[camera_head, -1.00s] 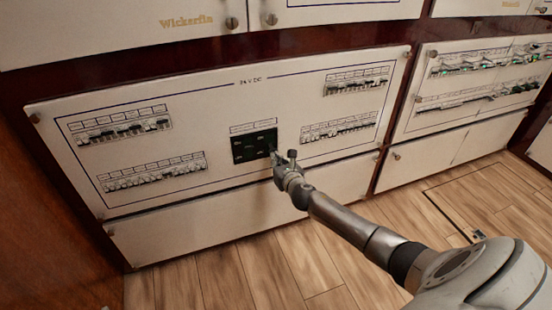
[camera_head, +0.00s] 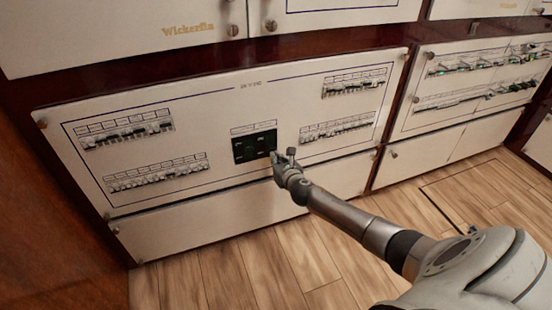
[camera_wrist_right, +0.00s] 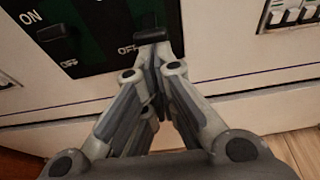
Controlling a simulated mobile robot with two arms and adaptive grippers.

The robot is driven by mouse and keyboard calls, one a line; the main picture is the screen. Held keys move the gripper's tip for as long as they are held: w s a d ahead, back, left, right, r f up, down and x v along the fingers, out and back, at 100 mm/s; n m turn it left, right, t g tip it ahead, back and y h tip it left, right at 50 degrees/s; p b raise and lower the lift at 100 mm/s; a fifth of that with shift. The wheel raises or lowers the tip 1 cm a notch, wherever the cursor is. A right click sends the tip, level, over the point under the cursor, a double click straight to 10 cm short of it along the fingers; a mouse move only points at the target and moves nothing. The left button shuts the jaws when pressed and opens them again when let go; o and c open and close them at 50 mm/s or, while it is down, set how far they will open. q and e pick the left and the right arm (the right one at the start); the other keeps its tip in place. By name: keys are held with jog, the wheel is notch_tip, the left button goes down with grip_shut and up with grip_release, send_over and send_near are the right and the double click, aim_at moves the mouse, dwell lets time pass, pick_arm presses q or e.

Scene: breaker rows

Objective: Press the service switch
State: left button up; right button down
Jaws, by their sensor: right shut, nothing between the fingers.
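A black switch panel (camera_head: 250,148) with several small switches is set in the white 24 V DC board. Its labels are too small to read in the head view, so I cannot tell which one is the service switch. My right gripper (camera_head: 277,156) is at the panel's right edge, shut and empty. In the right wrist view, its closed fingertips (camera_wrist_right: 152,40) are at the lower end of a black rocker switch (camera_wrist_right: 147,20), beside an OFF mark; I cannot tell if they touch. Another black switch (camera_wrist_right: 52,32), between ON and OFF marks, is to the left. My left gripper is out of view.
Breaker rows (camera_head: 127,132) sit left of the panel, and more rows (camera_head: 338,127) sit right of it. A second breaker board (camera_head: 470,75) is further right. Round knobs (camera_head: 271,25) stick out from the white doors. Wooden floor (camera_head: 290,265) lies below.

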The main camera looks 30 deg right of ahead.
pick_arm(q)
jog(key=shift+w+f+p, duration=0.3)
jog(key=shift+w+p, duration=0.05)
jog(key=shift+p, duration=0.35)
pick_arm(e)
jog(key=shift+s+r, duration=0.1)
jog(key=shift+r, duration=0.15)
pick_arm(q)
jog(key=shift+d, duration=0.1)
pick_arm(e)
jog(key=v, duration=1.2)
jog(key=shift+a, duration=0.15)
